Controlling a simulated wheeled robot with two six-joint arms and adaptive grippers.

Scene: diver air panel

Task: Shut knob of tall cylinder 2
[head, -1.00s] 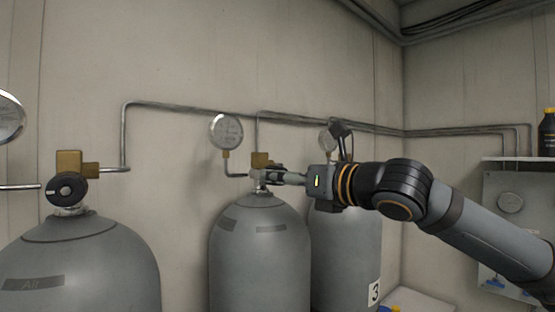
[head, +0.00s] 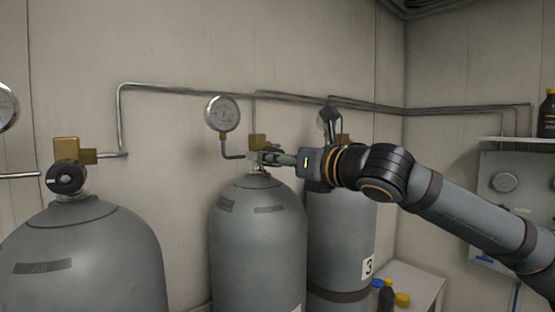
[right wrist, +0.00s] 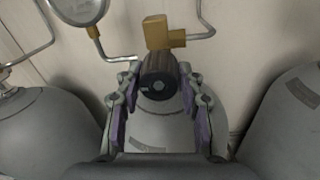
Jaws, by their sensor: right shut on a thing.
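The middle tall grey cylinder (head: 258,235) stands between the left cylinder and the one marked 3. Its brass valve block (head: 258,141) shows above my right gripper (head: 268,157), which covers the knob in the head view. In the right wrist view the black ribbed knob (right wrist: 160,83) sits between the two fingers of the right gripper (right wrist: 162,92), below the brass block (right wrist: 160,32). The right gripper is shut on the knob, one finger at each side. My left gripper is not in view.
A left cylinder (head: 80,245) with its own black knob (head: 66,178) and a cylinder marked 3 (head: 345,225) stand beside it. A pressure gauge (head: 222,113) and wall pipes (head: 180,91) are close behind. Bottles (head: 387,297) stand on a low surface at right.

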